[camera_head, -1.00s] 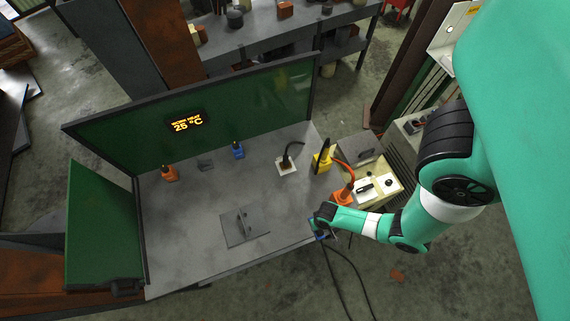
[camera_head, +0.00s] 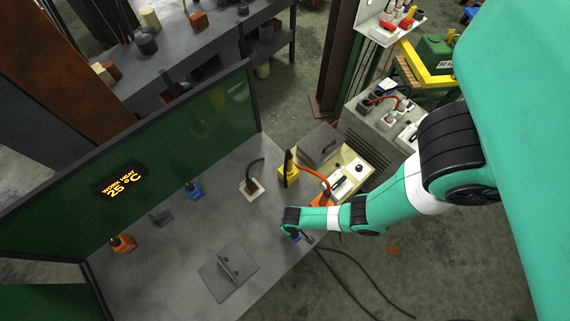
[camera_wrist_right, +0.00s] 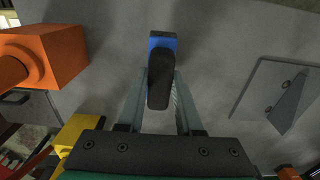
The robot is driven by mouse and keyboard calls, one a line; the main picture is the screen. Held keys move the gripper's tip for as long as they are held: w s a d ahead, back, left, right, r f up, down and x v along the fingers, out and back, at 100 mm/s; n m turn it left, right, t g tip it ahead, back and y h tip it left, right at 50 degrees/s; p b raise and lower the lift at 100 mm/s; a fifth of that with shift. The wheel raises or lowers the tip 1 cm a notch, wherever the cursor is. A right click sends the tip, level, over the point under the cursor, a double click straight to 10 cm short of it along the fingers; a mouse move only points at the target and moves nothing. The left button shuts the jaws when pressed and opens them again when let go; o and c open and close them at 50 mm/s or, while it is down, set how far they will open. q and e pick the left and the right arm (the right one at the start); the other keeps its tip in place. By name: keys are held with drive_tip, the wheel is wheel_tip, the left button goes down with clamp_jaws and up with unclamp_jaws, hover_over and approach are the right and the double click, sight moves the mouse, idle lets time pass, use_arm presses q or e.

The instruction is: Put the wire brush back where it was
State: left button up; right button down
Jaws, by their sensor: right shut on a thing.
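My right gripper (camera_head: 293,233) is low at the right front edge of the grey workbench. In the right wrist view, its two fingers (camera_wrist_right: 159,88) are shut on both sides of a black handle (camera_wrist_right: 159,82), which I take to be the wire brush. A blue block (camera_wrist_right: 163,39) sits at the far end of the handle, over the grey bench top. Whether the handle stands in the block or is fixed to it, I cannot tell. No bristles show. In the head view, my gripper mostly hides this tool. My left gripper is not in view.
Close by stand a yellow holder (camera_head: 288,171), an orange block (camera_head: 322,199) with an orange cable, and a cream box (camera_head: 350,178). A grey plate with an upright fin (camera_head: 228,272) lies on the bench. A blue bottle-like item (camera_head: 193,190) stands near the green panel.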

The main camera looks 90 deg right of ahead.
drive_tip(key=shift+w+d+f, duration=0.2)
drive_tip(key=shift+f, duration=0.05)
drive_tip(key=f+b, duration=0.4)
drive_tip(key=shift+w+d+f, duration=0.2)
drive_tip(key=shift+d, duration=0.05)
drive_tip(key=shift+r, duration=0.2)
drive_tip(key=shift+f, duration=0.15)
drive_tip(key=c, duration=0.6)
unclamp_jaws()
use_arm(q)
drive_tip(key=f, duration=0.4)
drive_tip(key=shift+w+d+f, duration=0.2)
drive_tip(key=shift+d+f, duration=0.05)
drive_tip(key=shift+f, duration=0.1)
use_arm(e)
drive_tip(key=shift+o, duration=0.2)
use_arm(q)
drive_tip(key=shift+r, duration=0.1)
